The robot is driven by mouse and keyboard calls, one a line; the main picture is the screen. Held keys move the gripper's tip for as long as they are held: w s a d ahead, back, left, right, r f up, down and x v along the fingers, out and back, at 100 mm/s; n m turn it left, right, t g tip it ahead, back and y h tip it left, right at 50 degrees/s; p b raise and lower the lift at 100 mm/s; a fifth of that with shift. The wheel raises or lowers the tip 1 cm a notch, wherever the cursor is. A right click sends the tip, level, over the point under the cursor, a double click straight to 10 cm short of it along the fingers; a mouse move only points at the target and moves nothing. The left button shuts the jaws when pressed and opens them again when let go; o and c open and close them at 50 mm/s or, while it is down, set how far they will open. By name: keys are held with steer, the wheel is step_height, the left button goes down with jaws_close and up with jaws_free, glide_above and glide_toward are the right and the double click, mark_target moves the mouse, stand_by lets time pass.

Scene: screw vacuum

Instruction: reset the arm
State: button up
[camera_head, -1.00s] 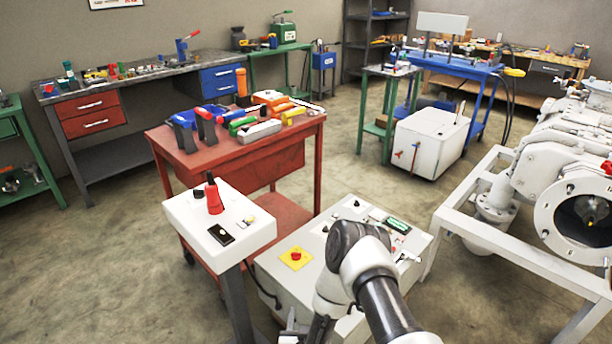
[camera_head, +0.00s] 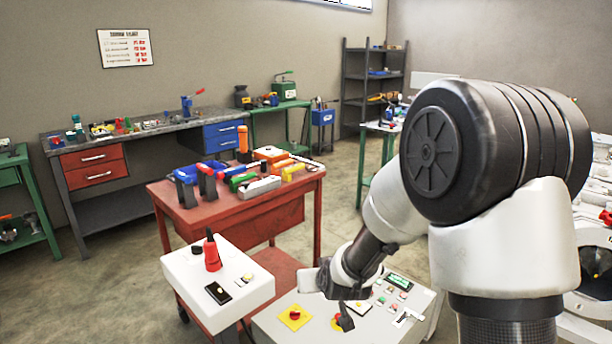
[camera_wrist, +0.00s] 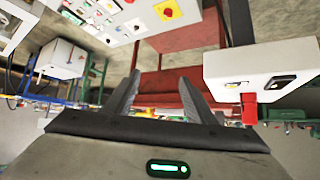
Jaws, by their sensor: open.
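My gripper (camera_wrist: 160,77) shows in the wrist view with its two dark fingers spread apart and nothing between them. In the head view my arm is folded at the right front, with a large black joint near the camera. Its wrist end hangs above the grey control box (camera_head: 274,327), and the fingers are hard to make out there. The control box has a yellow plate with a red button (camera_head: 295,317) and several small buttons. The same red button on yellow shows at the top of the wrist view (camera_wrist: 167,10).
A white pedestal box (camera_head: 245,288) with a red-handled switch (camera_head: 212,252) stands left of the control box. Behind is a red cart (camera_head: 235,212) carrying tools and bins. A workbench (camera_head: 150,133) lines the back wall. White machinery (camera_head: 594,240) is at right, partly hidden by my arm. Floor is clear at left.

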steer(key=s+d+r+g+h, duration=0.15)
steer(key=s+d+r, duration=0.45)
steer(key=s+r, duration=0.65)
steer(key=s+d+r+m+g, duration=0.1)
steer(key=s+d+r, duration=0.15)
steer(key=s, duration=0.65)
steer(key=s+d+r+m+g, duration=0.1)
steer(key=s+d+r+g, duration=0.15)
steer(key=s, duration=0.75)
step_height(320, 180, up, 21)
steer(key=t+p, duration=0.1)
steer(key=p, duration=2)
steer(key=shift+w, duration=0.35)
steer(key=shift+h, duration=0.25)
